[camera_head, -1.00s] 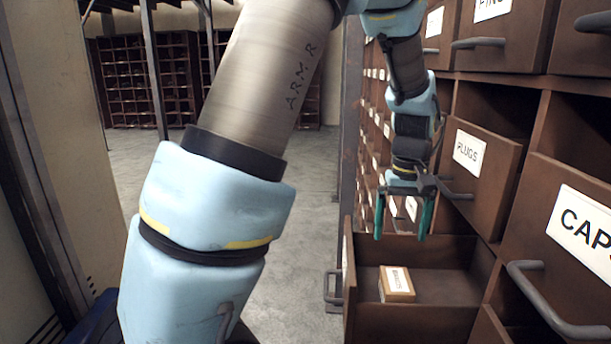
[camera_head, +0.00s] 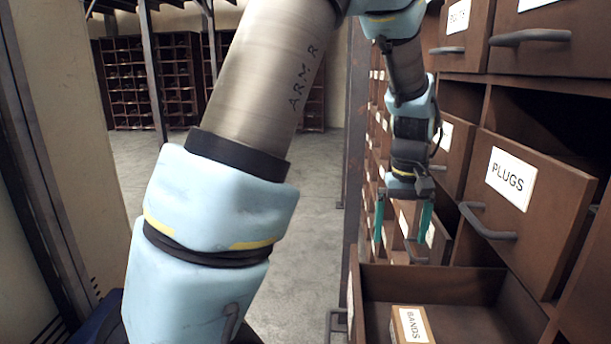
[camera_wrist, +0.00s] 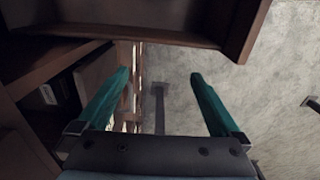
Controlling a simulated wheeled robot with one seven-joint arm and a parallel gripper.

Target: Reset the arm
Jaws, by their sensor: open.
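My gripper (camera_head: 401,238) hangs from my arm with its two green fingers spread apart and nothing between them. In the head view it points down, beyond and above the open drawer (camera_head: 362,308) at the lower right. In the wrist view the fingers (camera_wrist: 160,90) also stand wide apart, with grey floor and a dark post between and beyond them. A small box labelled "BANDS" (camera_head: 411,325) lies in the open drawer, apart from the gripper and cut off by the bottom edge of the head view.
A drawer labelled "PLUGS" (camera_head: 511,179) juts out to the right of my gripper. More brown drawers with grey handles (camera_head: 530,37) rise above it. The floor (camera_head: 300,215) left of the cabinet is clear. Distant shelving (camera_head: 140,80) stands at the back.

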